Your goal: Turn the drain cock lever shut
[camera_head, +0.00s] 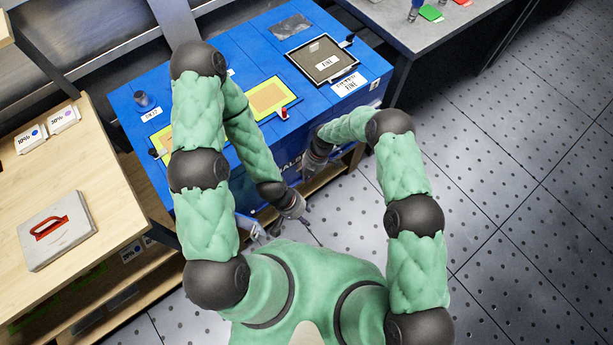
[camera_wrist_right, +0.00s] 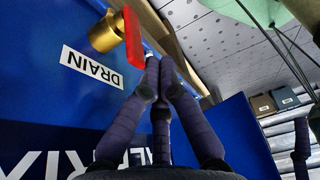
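The drain cock shows in the right wrist view: a brass body (camera_wrist_right: 105,32) on the blue cabinet wall with a red lever (camera_wrist_right: 134,38). The lever runs roughly up and down in that picture, beside the white DRAIN label (camera_wrist_right: 91,67). My right gripper (camera_wrist_right: 158,62) has its fingertips together, right beside the lever's lower end. I cannot tell whether they touch it. In the head view my right gripper (camera_head: 314,160) is at the blue cabinet's front, and the cock is hidden. My left gripper (camera_head: 297,212) hangs lower, in front of the cabinet; its fingers are unclear.
The blue cabinet (camera_head: 262,38) carries a framed panel (camera_head: 322,59), a yellow-edged panel (camera_head: 268,97) and a small red knob (camera_head: 283,113). A grey table (camera_head: 440,32) stands behind. Floor at right is clear.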

